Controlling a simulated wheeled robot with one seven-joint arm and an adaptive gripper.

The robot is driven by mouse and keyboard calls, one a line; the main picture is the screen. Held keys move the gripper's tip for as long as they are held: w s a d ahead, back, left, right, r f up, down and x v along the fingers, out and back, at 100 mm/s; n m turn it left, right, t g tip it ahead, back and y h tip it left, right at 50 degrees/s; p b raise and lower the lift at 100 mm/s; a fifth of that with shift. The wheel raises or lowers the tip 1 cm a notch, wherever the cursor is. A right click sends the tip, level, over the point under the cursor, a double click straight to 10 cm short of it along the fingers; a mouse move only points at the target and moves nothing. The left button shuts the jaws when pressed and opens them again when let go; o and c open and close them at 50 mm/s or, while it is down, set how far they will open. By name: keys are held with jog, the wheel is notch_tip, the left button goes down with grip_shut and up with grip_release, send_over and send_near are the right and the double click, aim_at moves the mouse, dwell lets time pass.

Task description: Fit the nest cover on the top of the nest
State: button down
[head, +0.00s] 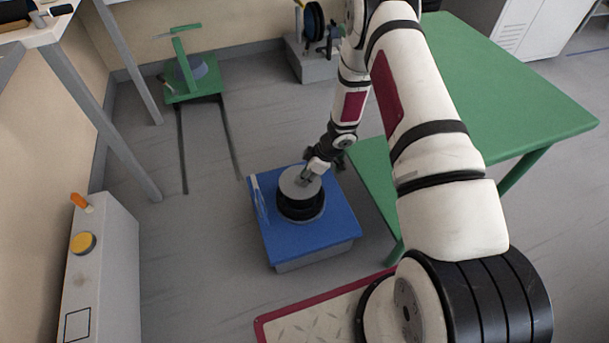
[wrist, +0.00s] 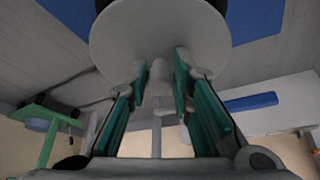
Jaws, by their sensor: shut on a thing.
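The nest cover (head: 294,186) is a round light-grey disc with a knob. In the wrist view the disc (wrist: 115,38) fills the top middle, and its knob (wrist: 157,75) sits between my green fingers. My gripper (head: 309,173), also seen in the wrist view (wrist: 160,78), is shut on this knob. What I take as the nest (head: 301,211) is a dark round body on a blue-topped stand (head: 320,235). The cover is directly over it and looks roughly level. The cover hides most of the nest's top, and I cannot tell whether they touch.
A thin pale upright piece (head: 261,199) stands at the blue stand's left edge. A green table (head: 510,95) is close on the right. A grey cabinet (head: 110,270) stands at left. A green stand (head: 204,90) is farther back.

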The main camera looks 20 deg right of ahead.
jog(key=shift+f+b, duration=0.45)
jog(key=shift+f, duration=0.4)
jog(key=c, duration=1.3)
grip_release()
jog(key=shift+c, duration=0.2)
jog(key=v, duration=1.2)
jog(key=shift+w, duration=0.1)
